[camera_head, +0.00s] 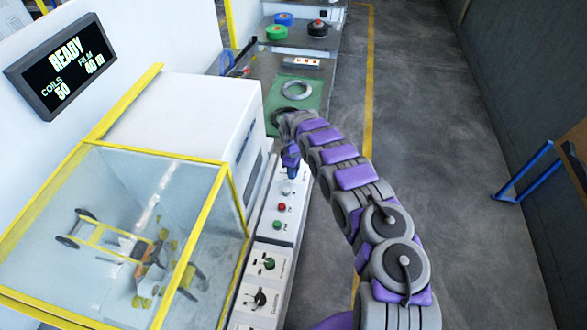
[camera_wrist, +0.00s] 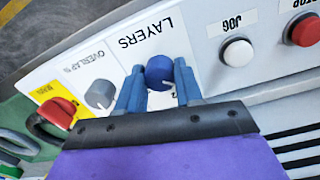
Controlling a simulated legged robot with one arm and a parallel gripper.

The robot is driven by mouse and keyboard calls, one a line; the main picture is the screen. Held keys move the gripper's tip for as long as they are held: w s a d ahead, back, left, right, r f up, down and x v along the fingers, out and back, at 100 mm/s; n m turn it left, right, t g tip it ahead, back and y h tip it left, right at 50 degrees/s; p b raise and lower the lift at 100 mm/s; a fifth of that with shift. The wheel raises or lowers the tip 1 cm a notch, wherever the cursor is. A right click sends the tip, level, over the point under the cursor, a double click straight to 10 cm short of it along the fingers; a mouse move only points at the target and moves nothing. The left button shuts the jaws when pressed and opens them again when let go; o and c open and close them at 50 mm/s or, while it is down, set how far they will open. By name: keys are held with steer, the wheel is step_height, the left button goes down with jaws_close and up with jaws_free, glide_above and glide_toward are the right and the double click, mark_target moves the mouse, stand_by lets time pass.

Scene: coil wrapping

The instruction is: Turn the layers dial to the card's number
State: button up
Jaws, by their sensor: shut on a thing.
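The layers dial (camera_wrist: 159,70) is a round blue knob on the white panel, beside the printed word LAYERS in the wrist view. My gripper (camera_wrist: 158,75) is shut on it, with one blue finger on each side of the knob. Part of a small marking shows below the knob, between the fingers; I cannot read the dial's setting. In the head view my gripper (camera_head: 291,158) reaches the far part of the control panel (camera_head: 269,245), and the arm hides the dial there. I cannot make out a card with a readable number in either view.
A grey OVERLAP knob (camera_wrist: 99,94) and a red switch (camera_wrist: 56,112) are left of the dial. A white JOG button (camera_wrist: 237,52) and red STOP button (camera_wrist: 305,30) are right. A display (camera_head: 65,65) reads READY, COILS 50, FILM 40 m. A metal coil (camera_head: 297,89) lies beyond.

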steer(key=shift+w+r+n, duration=0.15)
steer(key=shift+w+n, duration=0.05)
steer(key=shift+n, duration=0.6)
steer(key=o, duration=1)
steer(key=shift+o, duration=0.2)
step_height(320, 180, up, 17)
steer(key=p, duration=0.1)
steer(key=shift+s+a, duration=0.15)
steer(key=shift+s, duration=0.05)
